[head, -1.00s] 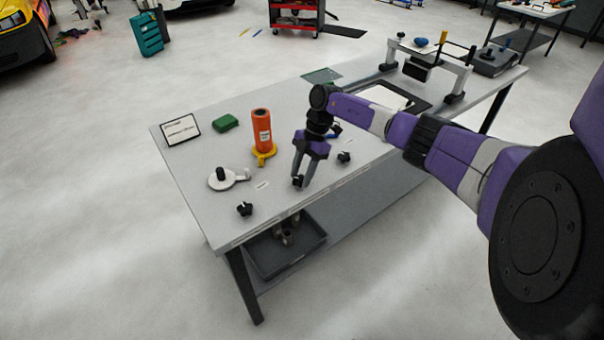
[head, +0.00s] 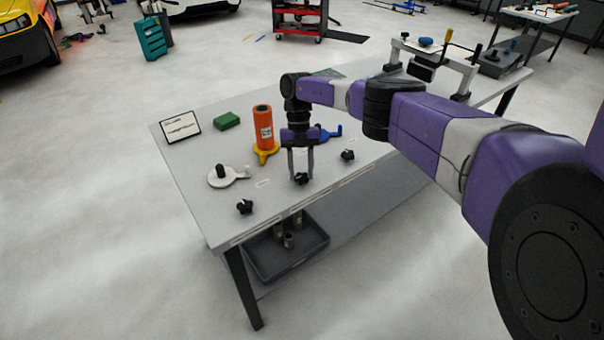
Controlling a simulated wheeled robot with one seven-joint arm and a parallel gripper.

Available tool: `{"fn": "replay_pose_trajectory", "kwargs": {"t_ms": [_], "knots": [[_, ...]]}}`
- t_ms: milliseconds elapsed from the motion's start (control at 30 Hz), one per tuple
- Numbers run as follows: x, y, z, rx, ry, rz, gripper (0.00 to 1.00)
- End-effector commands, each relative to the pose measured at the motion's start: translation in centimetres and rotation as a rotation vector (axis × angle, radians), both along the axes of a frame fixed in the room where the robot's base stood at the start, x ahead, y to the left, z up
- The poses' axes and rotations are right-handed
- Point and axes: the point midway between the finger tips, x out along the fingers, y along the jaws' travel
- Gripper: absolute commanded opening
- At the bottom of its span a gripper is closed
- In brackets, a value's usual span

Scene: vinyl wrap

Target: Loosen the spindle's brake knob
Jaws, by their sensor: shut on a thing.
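My gripper (head: 301,177) points straight down at the front edge of the table. Its two fingers are shut on the middle black knob (head: 302,180), which they partly hide. A second black knob (head: 244,207) stands to the left and a third (head: 347,155) to the right, both clear of the gripper. Behind the held knob, an orange roll (head: 264,128) stands upright on a yellow base (head: 262,157). A white base with a black post (head: 222,176) is to its left. A blue base (head: 328,134) is to its right, partly behind my gripper.
A sign (head: 181,127) and a green block (head: 227,121) are at the table's back left. A grey frame (head: 460,78) stands at the far right end. A bin (head: 285,255) with several cylinders sits on the lower shelf. The table's (head: 200,205) front left corner is clear.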

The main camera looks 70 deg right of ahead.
Motion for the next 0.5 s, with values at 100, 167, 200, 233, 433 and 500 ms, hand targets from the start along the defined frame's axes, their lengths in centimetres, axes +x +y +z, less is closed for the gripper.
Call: {"fn": "replay_pose_trajectory", "kwargs": {"t_ms": [100,167,200,233,433,500], "knots": [[0.21,0.11,-0.09,-0.001,0.000,0.113,0.00],[0.25,0.13,-0.04,-0.001,0.000,0.168,0.00],[0.25,0.15,-0.01,-0.001,0.001,0.206,0.00],[0.27,0.16,0.00,-0.002,0.001,0.233,0.00],[0.36,0.34,0.06,0.000,0.000,0.403,0.00],[0.35,0.38,0.06,0.001,0.001,0.454,0.00]]}}
